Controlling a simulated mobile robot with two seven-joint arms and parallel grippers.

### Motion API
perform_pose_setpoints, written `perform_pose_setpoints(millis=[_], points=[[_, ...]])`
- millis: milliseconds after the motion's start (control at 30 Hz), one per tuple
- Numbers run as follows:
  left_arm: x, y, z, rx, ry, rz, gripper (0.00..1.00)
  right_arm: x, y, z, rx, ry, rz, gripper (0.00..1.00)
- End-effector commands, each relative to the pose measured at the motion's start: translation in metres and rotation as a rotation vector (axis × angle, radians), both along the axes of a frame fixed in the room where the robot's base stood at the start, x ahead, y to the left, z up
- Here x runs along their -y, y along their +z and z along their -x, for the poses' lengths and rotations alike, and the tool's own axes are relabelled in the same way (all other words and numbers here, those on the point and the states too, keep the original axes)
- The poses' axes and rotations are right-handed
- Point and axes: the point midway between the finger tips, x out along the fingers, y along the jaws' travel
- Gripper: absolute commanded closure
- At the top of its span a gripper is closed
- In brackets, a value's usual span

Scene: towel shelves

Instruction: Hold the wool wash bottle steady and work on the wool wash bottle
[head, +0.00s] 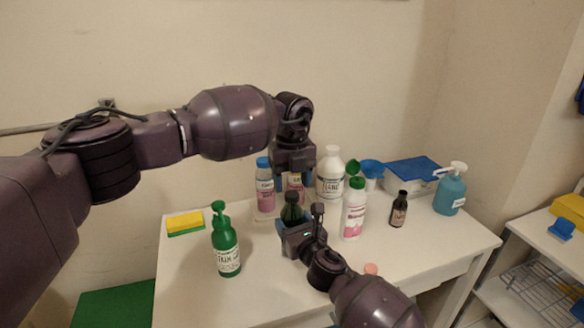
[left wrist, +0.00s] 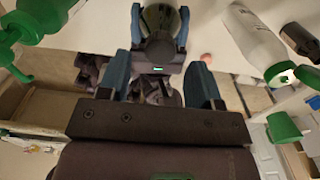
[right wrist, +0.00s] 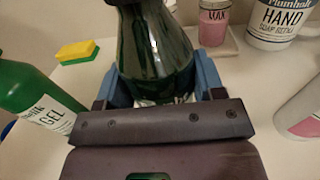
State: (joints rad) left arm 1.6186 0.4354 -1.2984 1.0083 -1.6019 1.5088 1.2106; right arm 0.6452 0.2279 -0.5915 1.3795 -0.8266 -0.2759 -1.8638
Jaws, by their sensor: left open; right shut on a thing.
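My left gripper (head: 293,188) points down, open, just above the bottle's top. In the left wrist view the bottle (left wrist: 160,22) shows past the open left fingers. I cannot tell whether they touch it.
A green gel pump bottle (head: 226,245) stands left on the white table (head: 190,280). A white bottle with an open green cap (head: 354,213) is close on the right. Behind stand a pink bottle (head: 265,188) and a hand soap bottle (head: 330,178). A sponge (head: 185,222) lies left.

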Motion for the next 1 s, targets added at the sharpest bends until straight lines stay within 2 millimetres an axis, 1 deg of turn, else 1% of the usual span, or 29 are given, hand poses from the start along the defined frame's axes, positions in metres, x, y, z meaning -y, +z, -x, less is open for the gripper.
perform_pose_setpoints(millis=[33,100,200,333,567,667,900,933,1000], points=[[0.0,-0.009,0.001,-0.002,-0.001,0.0,0.41,0.0,0.0,0.0,0.0,0.0,0.0,1.0],[0.001,-0.018,0.001,-0.003,-0.001,0.0,0.41,0.0,0.0,0.0,0.0,0.0,0.0,1.0],[0.0,-0.027,0.0,-0.001,0.0,0.0,0.41,0.0,0.0,0.0,0.0,0.0,0.0,1.0],[0.0,-0.032,0.0,0.001,0.0,0.0,0.41,0.0,0.0,0.0,0.0,0.0,0.0,1.0],[0.0,-0.033,0.0,0.001,0.0,0.0,0.41,0.0,0.0,0.0,0.0,0.0,0.0,1.0],[0.0,-0.033,0.0,0.0,-0.001,0.0,0.55,0.0,0.0,0.0,0.0,0.0,0.0,1.0],[0.0,-0.033,0.0,0.0,-0.001,0.0,0.92,0.0,0.0,0.0,0.0,0.0,0.0,1.0],[0.0,-0.033,0.0,0.0,-0.001,0.0,0.94,0.0,0.0,0.0,0.0,0.0,0.0,1.0],[0.0,-0.033,0.0,0.0,-0.001,0.0,0.94,0.0,0.0,0.0,0.0,0.0,0.0,1.0]])
